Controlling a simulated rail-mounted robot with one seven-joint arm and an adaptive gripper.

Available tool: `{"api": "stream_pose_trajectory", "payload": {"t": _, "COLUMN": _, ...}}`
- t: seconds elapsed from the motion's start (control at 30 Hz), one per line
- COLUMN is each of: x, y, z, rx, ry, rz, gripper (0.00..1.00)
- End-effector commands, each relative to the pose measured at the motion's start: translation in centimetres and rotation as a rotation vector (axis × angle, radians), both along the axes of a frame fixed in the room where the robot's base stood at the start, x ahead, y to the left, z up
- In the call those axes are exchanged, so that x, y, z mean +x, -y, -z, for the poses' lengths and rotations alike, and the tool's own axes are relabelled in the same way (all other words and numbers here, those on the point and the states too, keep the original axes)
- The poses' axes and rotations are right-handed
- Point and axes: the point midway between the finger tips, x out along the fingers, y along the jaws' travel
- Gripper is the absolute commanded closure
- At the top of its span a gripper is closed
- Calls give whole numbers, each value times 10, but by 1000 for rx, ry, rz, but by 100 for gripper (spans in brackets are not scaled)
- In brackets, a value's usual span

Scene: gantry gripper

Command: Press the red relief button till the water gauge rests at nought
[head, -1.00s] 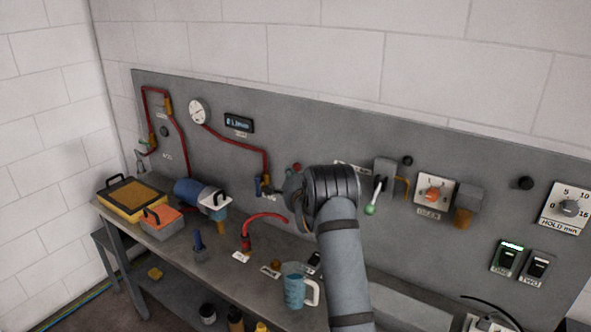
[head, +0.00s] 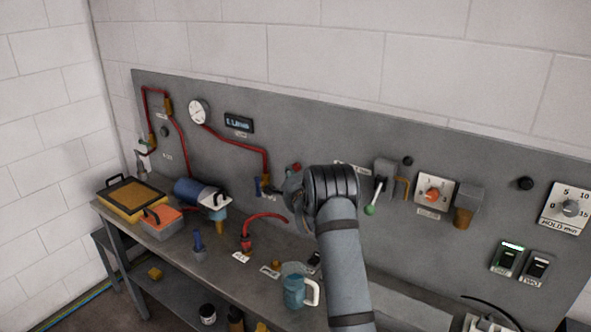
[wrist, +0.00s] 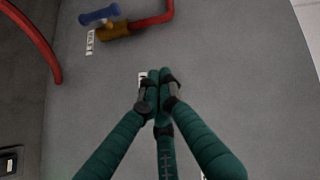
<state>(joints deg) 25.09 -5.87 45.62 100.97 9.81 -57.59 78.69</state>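My gripper (wrist: 159,84) shows in the wrist view with its green fingers drawn together at the tips, close to the grey panel (wrist: 225,65). No gap or held object shows between the tips. A small white label (wrist: 142,77) is partly covered by the fingers. In the head view my arm hides the gripper. A small red part (head: 296,166) shows just above my wrist; I cannot tell if it is the relief button. In the wrist view no red button shows; the fingers may cover it. The round white gauge (head: 198,111) hangs on the panel at left; its needle is too small to read.
A digital display (head: 239,124) sits beside the gauge. A red pipe with a blue-handled valve (wrist: 100,15) lies up and left of my fingers. A green-knobbed lever (head: 370,210) is right of my arm. A blue mug (head: 294,291) stands on the bench below.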

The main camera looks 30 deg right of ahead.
Motion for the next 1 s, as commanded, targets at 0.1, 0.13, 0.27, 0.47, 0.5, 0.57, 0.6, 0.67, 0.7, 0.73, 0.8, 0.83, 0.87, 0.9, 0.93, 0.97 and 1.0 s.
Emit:
{"api": "stream_pose_trajectory", "payload": {"t": 0.1, "x": 0, "y": 0, "z": 0, "rx": 0, "ry": 0, "rz": 0, "gripper": 100}}
{"api": "stream_pose_trajectory", "payload": {"t": 0.13, "x": 0, "y": 0, "z": 0, "rx": 0, "ry": 0, "rz": 0, "gripper": 100}}
{"api": "stream_pose_trajectory", "payload": {"t": 0.27, "x": 1, "y": 3, "z": 2, "rx": 0, "ry": 0, "rz": 0, "gripper": 100}}
{"api": "stream_pose_trajectory", "payload": {"t": 0.47, "x": 4, "y": 7, "z": 1, "rx": 0, "ry": 1, "rz": 0, "gripper": 100}}
{"api": "stream_pose_trajectory", "payload": {"t": 0.5, "x": 4, "y": 8, "z": 1, "rx": 0, "ry": 0, "rz": 1, "gripper": 100}}
{"api": "stream_pose_trajectory", "payload": {"t": 0.57, "x": 4, "y": 8, "z": 1, "rx": 0, "ry": 0, "rz": 0, "gripper": 100}}
{"api": "stream_pose_trajectory", "payload": {"t": 0.6, "x": 4, "y": 8, "z": 0, "rx": 0, "ry": 0, "rz": 0, "gripper": 100}}
{"api": "stream_pose_trajectory", "payload": {"t": 0.67, "x": 4, "y": 8, "z": 0, "rx": 0, "ry": 0, "rz": 0, "gripper": 100}}
{"api": "stream_pose_trajectory", "payload": {"t": 0.7, "x": 4, "y": 8, "z": 0, "rx": 0, "ry": 0, "rz": 0, "gripper": 100}}
{"api": "stream_pose_trajectory", "payload": {"t": 0.73, "x": 4, "y": 8, "z": 0, "rx": 0, "ry": 0, "rz": 0, "gripper": 100}}
{"api": "stream_pose_trajectory", "payload": {"t": 0.8, "x": 4, "y": 8, "z": 0, "rx": 0, "ry": 0, "rz": 0, "gripper": 100}}
{"api": "stream_pose_trajectory", "payload": {"t": 0.83, "x": 4, "y": 8, "z": 0, "rx": 0, "ry": 0, "rz": 0, "gripper": 100}}
{"api": "stream_pose_trajectory", "payload": {"t": 0.87, "x": 4, "y": 8, "z": 0, "rx": 0, "ry": 0, "rz": 0, "gripper": 100}}
{"api": "stream_pose_trajectory", "payload": {"t": 0.9, "x": 4, "y": 8, "z": 0, "rx": 0, "ry": 0, "rz": 0, "gripper": 100}}
{"api": "stream_pose_trajectory", "payload": {"t": 0.93, "x": 4, "y": 8, "z": 0, "rx": 0, "ry": 0, "rz": 0, "gripper": 100}}
{"api": "stream_pose_trajectory", "payload": {"t": 0.97, "x": 5, "y": 8, "z": 0, "rx": 0, "ry": 0, "rz": 0, "gripper": 100}}
{"api": "stream_pose_trajectory", "payload": {"t": 1.0, "x": 5, "y": 9, "z": 0, "rx": 0, "ry": 0, "rz": 0, "gripper": 100}}
